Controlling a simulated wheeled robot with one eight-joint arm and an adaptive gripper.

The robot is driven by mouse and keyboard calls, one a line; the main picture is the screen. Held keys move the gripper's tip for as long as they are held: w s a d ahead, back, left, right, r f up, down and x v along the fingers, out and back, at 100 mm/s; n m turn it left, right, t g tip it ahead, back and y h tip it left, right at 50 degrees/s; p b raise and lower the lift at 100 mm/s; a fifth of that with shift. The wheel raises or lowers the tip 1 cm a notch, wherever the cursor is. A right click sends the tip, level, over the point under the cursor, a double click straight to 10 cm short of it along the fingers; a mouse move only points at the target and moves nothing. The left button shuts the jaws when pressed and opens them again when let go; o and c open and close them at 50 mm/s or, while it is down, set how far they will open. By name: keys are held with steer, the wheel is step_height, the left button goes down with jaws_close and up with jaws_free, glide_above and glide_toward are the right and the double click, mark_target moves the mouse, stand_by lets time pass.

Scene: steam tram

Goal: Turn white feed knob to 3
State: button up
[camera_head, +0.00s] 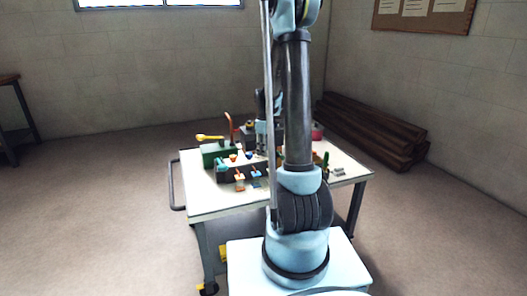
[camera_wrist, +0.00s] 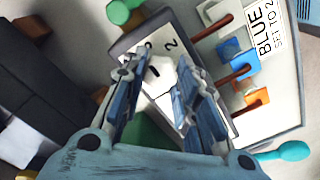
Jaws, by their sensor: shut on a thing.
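The white feed knob (camera_wrist: 160,76) sits on a pale dial plate with a dark rim (camera_wrist: 172,42) in the wrist view. The figures 1 and 2 show on the plate above the knob, and no 3 can be made out. My gripper (camera_wrist: 157,90) has its two blue-grey fingers on either side of the knob and is shut on it. In the head view my arm hides the knob and most of the gripper.
A green knob (camera_wrist: 125,11) is above. The table (camera_head: 205,208) also carries a yellow-handled lever (camera_head: 209,137).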

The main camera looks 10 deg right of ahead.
steer(key=shift+w, duration=0.1)
steer(key=o, duration=1.1)
step_height(320, 180, up, 12)
steer(key=shift+f, duration=0.1)
